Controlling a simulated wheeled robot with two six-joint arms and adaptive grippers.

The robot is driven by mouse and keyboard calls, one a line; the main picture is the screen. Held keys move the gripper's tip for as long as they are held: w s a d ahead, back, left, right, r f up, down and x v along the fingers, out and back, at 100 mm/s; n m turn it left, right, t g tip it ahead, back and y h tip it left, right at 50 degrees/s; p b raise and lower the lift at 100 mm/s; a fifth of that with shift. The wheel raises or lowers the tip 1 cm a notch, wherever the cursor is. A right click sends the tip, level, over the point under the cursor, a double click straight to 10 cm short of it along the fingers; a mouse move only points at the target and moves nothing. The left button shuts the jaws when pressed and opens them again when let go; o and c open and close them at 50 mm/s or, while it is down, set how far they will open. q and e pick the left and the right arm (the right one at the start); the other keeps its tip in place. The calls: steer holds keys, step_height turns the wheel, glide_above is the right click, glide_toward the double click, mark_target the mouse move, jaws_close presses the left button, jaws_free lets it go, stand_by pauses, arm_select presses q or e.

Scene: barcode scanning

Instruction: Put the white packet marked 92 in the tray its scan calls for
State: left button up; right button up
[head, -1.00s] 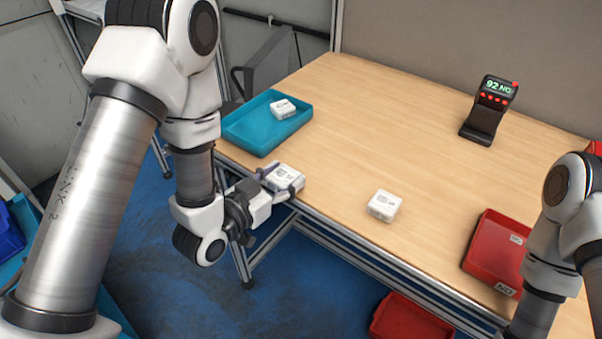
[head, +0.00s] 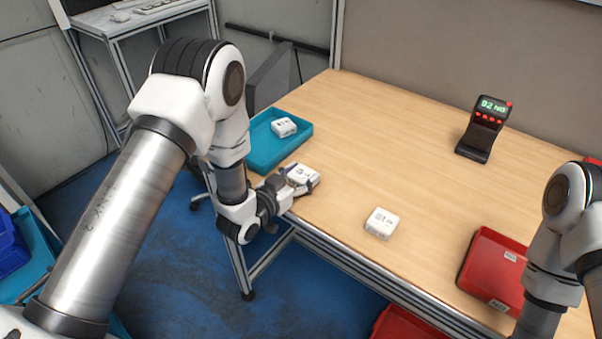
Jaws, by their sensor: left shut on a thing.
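My left gripper (head: 290,184) is shut on a white packet (head: 303,174) near the table's left front edge, just right of the teal tray. The number on this packet is too small to read. The scanner (head: 483,128) stands at the back right of the table; its green display appears to read 92 NG, with red lights below. The teal tray (head: 266,158) at the left holds another white packet (head: 284,127). The red tray (head: 484,267) at the right has small labels and looks empty where it shows. My right gripper is out of view; only its arm shows.
A third white packet (head: 382,222) lies near the table's front edge. The middle of the wooden table (head: 390,140) is clear. Part of another red container (head: 400,325) shows below the front edge. My right arm hides part of the red tray.

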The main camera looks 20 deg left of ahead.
arm_select(q)
steer(key=o, duration=1.4)
steer(key=shift+f, duration=0.1)
steer(key=shift+f, duration=0.1)
